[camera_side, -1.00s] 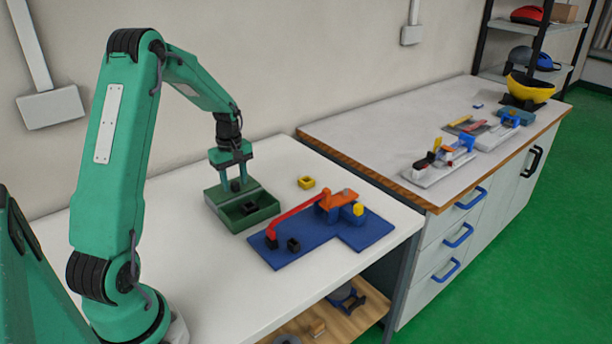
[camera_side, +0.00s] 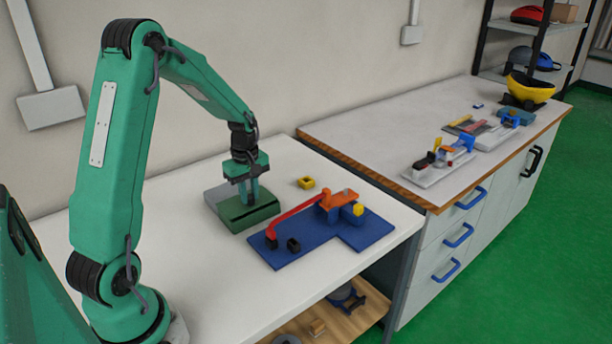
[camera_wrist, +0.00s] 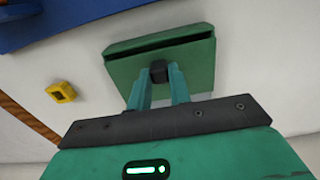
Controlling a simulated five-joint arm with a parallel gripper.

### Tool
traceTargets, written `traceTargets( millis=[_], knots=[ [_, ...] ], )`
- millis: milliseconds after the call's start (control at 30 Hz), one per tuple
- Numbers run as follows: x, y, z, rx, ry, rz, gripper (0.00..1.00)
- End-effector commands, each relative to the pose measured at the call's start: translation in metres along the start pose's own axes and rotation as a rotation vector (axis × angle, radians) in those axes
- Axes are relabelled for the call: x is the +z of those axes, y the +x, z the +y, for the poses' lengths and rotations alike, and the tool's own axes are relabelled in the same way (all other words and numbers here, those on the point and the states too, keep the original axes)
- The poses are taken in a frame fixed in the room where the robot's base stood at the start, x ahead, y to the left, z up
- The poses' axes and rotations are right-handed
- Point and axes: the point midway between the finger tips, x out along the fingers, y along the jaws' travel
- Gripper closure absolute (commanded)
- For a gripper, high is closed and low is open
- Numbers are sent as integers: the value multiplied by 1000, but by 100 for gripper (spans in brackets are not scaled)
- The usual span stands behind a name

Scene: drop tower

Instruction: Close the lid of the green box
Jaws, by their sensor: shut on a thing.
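The green box (camera_side: 256,222) stands on the white table, left of the blue plate. Its lid (camera_side: 233,207) lies over the box, with a dark slit along the front edge in both views. I cannot tell whether the lid is fully down. My gripper (camera_side: 252,201) is above the lid, pointing down, with its fingertips at it. In the wrist view, my gripper (camera_wrist: 158,78) is shut on the small black knob (camera_wrist: 158,70) of the lid (camera_wrist: 185,68). The inside of the box is hidden.
The blue plate (camera_side: 345,236) with a red arm (camera_side: 295,216) and an orange part lies close to the right of the box. A small yellow square piece (camera_side: 306,182) sits behind it. The table's left front area is clear.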

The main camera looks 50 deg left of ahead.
Motion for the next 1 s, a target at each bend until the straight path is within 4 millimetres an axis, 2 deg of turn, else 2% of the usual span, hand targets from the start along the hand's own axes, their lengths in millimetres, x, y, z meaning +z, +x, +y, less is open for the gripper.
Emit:
traceTargets(
  millis=[133, 433, 467, 567, 1000],
  knots=[
    [14, -1, 1, 6, 2, 3, 100],
    [18, -1, 1, 3, 4, 1, 100],
    [18, -1, 1, 2, 4, 1, 78],
    [18, -1, 1, 2, 4, 1, 59],
    [16, -5, 0, 3, 1, 2, 58]
  ],
)
